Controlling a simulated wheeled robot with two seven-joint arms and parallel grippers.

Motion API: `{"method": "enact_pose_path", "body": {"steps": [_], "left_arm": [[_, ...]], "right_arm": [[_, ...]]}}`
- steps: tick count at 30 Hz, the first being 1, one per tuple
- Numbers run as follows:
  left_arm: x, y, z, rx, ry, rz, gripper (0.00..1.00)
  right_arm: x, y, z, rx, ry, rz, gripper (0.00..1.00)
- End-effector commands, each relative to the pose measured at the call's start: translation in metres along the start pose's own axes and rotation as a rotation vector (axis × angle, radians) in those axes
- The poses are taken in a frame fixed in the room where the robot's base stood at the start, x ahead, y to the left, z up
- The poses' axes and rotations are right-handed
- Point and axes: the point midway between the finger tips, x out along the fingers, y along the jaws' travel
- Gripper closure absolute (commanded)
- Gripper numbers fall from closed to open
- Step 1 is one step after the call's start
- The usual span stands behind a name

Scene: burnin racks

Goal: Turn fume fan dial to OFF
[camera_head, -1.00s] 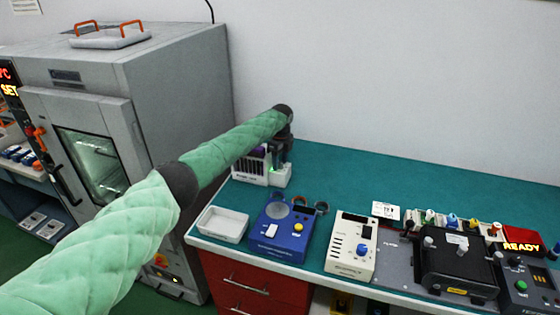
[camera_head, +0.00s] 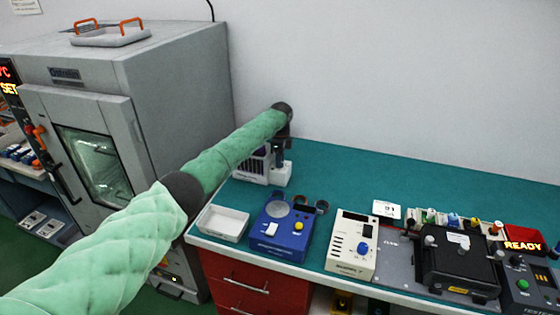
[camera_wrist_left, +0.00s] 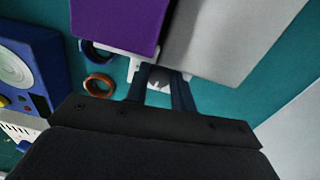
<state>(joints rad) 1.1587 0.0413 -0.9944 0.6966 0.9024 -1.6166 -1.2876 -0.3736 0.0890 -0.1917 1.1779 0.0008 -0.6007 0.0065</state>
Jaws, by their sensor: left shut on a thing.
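The fume fan (camera_head: 250,170) is a small white unit with a dark grille, standing at the back left of the teal bench beside the big grey oven. My left gripper (camera_head: 281,160) reaches down at its right side, fingers low. In the left wrist view, my left gripper's two dark fingers (camera_wrist_left: 162,80) are close together on a small dark and grey piece at the fan's white base (camera_wrist_left: 116,56), which looks like the dial. The fan's purple face (camera_wrist_left: 115,20) shows above. The fingers cover most of the dial, so its pointer cannot be read. My right gripper is not in view.
A white tray (camera_head: 223,224), a blue device (camera_head: 283,250) and a cream device (camera_head: 350,262) stand along the front edge. Dark rings lie near the fan; one looks copper in the wrist view (camera_wrist_left: 99,85). The bench behind is clear.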

Motion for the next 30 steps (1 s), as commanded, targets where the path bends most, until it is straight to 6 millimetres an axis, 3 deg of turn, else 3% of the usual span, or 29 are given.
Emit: {"method": "enact_pose_path", "body": {"steps": [14, 22, 30], "left_arm": [[-0.002, 0.0, -0.001, -0.382, 0.018, -0.002, 0.98], [-0.002, 0.0, 0.0, -0.497, 0.023, -0.002, 0.98], [-0.002, 0.0, 0.0, -0.535, 0.024, -0.003, 0.98]], "right_arm": [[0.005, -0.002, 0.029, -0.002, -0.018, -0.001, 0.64], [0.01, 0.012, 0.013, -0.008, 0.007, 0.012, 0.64], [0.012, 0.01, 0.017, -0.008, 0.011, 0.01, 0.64]]}}
